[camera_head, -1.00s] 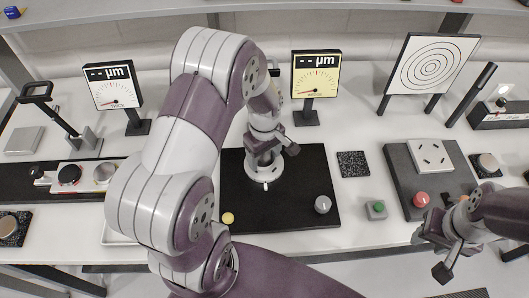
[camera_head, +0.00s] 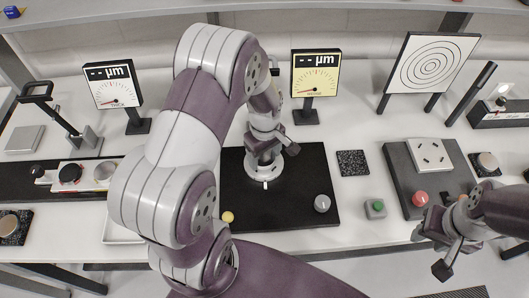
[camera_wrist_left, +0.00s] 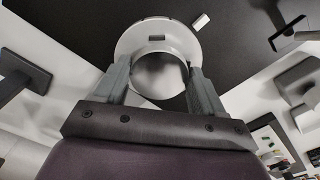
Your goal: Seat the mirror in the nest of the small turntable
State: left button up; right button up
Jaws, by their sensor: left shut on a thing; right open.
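The small turntable (camera_head: 276,172) is a light grey round disc with a white tab, on the black mat in the head view. In the left wrist view its pale ring (camera_wrist_left: 128,38) shows just beyond my fingers. My left gripper (camera_head: 262,153) is directly over the turntable. It is shut on the mirror (camera_wrist_left: 160,75), a round grey disc between the two fingers in the left wrist view. The mirror overlaps the turntable's middle there; whether it touches the nest is hidden. My right gripper (camera_head: 442,255) is open and empty at the lower right, away from the turntable.
The black mat (camera_head: 290,215) also bears a yellow knob (camera_head: 227,217) and a grey knob (camera_head: 322,203). Two gauge displays (camera_head: 315,75) stand behind. A green button (camera_head: 375,209) and a grey panel with a red button (camera_head: 420,198) are to the right.

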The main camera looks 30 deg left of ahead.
pick_arm(q)
jog(key=shift+f, duration=0.35)
dwell(0.3)
jog(key=shift+s+f, duration=0.15)
jog(key=shift+f, duration=0.1)
dwell(0.5)
jog(key=o, duration=1.2)
jog(key=shift+d, duration=0.1)
jog(key=shift+d+f, duration=0.1)
jog(key=shift+f, duration=0.1)
jog(key=shift+s, duration=0.1)
jog(key=r+p, duration=0.3)
jog(key=shift+a+r, duration=0.2)
jog(key=shift+a, duration=0.1)
jog(key=shift+w+d, duration=0.1)
jog(key=shift+w, duration=0.1)
